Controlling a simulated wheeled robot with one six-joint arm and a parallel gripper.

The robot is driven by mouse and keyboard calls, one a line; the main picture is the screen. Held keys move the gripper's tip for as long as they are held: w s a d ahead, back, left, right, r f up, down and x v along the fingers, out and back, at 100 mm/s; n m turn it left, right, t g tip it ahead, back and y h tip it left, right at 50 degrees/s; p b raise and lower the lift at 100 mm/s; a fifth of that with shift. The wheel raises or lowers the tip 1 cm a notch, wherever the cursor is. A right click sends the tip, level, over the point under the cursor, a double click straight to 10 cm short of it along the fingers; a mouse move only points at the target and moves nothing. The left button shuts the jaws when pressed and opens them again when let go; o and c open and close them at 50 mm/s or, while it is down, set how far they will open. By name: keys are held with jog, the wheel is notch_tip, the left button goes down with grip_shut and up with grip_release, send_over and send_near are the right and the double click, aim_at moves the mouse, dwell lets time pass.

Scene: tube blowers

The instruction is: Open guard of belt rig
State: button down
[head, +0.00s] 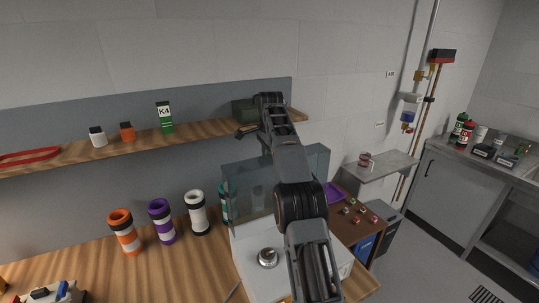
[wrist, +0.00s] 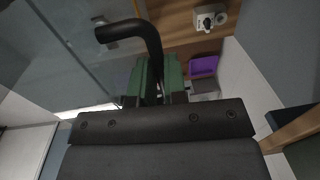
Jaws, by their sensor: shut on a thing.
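The belt rig (head: 260,245) is a white-topped unit on the wooden bench, with a round metal knob on top. Its clear guard (head: 243,190) stands at the back, partly behind my arm in the head view. Clear panels of the guard (wrist: 75,45) also fill the left of the wrist view. My gripper (wrist: 159,75) has green fingers shut on a black bent handle (wrist: 135,30). The handle's lower end passes between the fingers.
Orange, purple and white tubes (head: 198,213) stand left of the rig. A purple tray (head: 333,193) lies to the right. Open floor is farther right.

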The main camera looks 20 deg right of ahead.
jog(key=c, duration=1.6)
grip_release()
jog(key=shift+f, duration=0.45)
jog(key=o, duration=0.3)
jog(key=shift+w, duration=0.2)
jog(key=shift+o, duration=0.7)
jog(key=shift+s+r, duration=0.1)
jog(key=shift+r, duration=0.1)
jog(key=shift+s+r, duration=0.1)
jog(key=shift+s, duration=0.1)
